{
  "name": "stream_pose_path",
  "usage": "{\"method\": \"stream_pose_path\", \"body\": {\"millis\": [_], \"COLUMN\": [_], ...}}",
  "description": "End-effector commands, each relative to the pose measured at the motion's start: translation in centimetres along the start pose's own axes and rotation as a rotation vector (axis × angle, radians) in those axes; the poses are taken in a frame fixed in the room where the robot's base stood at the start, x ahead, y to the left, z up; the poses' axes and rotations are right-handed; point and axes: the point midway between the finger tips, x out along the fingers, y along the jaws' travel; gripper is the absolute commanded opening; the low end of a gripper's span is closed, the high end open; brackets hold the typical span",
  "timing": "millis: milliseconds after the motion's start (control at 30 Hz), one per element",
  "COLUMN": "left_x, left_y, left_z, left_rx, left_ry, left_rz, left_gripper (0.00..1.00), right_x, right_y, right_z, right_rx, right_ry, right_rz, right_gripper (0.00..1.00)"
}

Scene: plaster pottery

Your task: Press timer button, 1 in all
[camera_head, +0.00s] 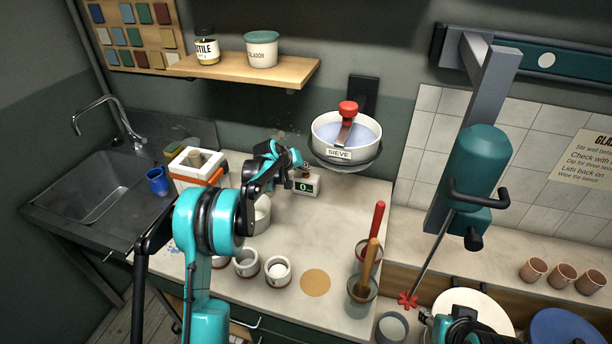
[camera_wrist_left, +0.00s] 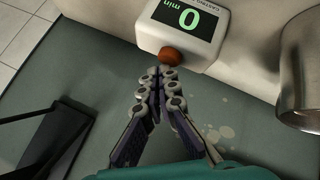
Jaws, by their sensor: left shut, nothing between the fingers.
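The timer (camera_head: 306,187) is a small white box on the bench with a green 0 on a dark display. It also fills the top of the left wrist view (camera_wrist_left: 213,38), where the display reads 0 min. Its round red-brown button (camera_wrist_left: 171,56) sits below the display there. My left gripper (camera_head: 297,162) is at the timer, and its fingers are shut and empty in the left wrist view (camera_wrist_left: 160,74). The fingertips are right by the button; I cannot tell whether they touch it. My right gripper (camera_head: 432,322) is partly in view at the bottom edge, its fingers unclear.
A sieve (camera_head: 345,140) hangs on the wall right of the timer. White cups (camera_head: 278,270) and pots with red and wooden handles (camera_head: 363,288) stand on the front of the bench. A sink (camera_head: 85,190) is at the left. A metal cylinder (camera_wrist_left: 302,65) stands beside the timer.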

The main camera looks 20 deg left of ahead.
Motion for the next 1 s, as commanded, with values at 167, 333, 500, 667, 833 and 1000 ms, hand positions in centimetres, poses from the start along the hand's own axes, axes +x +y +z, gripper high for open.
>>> {"method": "stream_pose_path", "body": {"millis": [167, 333, 500, 667, 833, 1000], "left_x": [0.01, 0.02, 0.14, 0.29, 0.43, 0.58], "left_y": [-0.01, -0.02, -0.11, -0.21, -0.31, -0.42], "left_z": [0.00, 0.02, 0.11, 0.21, 0.32, 0.42], "left_rx": [0.000, 0.000, 0.000, 0.000, 0.000, 0.000], "left_ry": [0.000, 0.000, 0.000, 0.000, 0.000, 0.000], "left_rz": [0.000, 0.000, 0.000, 0.000, 0.000, 0.000], "left_gripper": [0.00, 0.00, 0.00, 0.00, 0.00, 0.00], "right_x": [0.00, 0.02, 0.12, 0.24, 0.36, 0.48], "right_y": [0.00, 0.00, 0.00, 0.00, 0.00, 0.00], "right_z": [0.00, 0.01, 0.08, 0.17, 0.25, 0.34], "right_rx": [0.000, 0.000, 0.000, 0.000, 0.000, 0.000], "right_ry": [0.000, 0.000, 0.000, 0.000, 0.000, 0.000], "right_rz": [0.000, 0.000, 0.000, 0.000, 0.000, 0.000], "right_gripper": [0.40, 0.40, 0.40, 0.40, 0.40, 0.40]}}
